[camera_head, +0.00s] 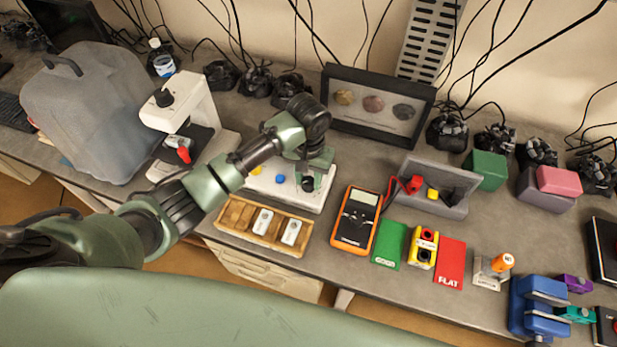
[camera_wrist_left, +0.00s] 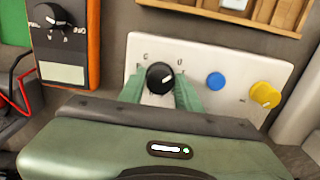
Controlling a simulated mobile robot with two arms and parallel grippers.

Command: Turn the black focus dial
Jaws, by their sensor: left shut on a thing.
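A white panel (camera_head: 268,189) lies on the bench in the head view and carries a row of controls. The black dial (camera_wrist_left: 160,77) is round with a white pointer line, at the panel's left in the left wrist view; it is partly visible in the head view (camera_head: 308,184). A blue button (camera_wrist_left: 216,80) and a yellow knob (camera_wrist_left: 264,95) sit beside it. My left gripper (camera_head: 315,172) reaches down over the panel. Its green fingers are on either side of the black dial, shut on it. My right gripper is not in view.
A wooden tray (camera_head: 232,212) with two white pieces lies in front of the panel. An orange multimeter (camera_head: 357,218) stands to the right. A black display frame (camera_head: 345,133) is behind, and a white microscope (camera_head: 200,105) is at left.

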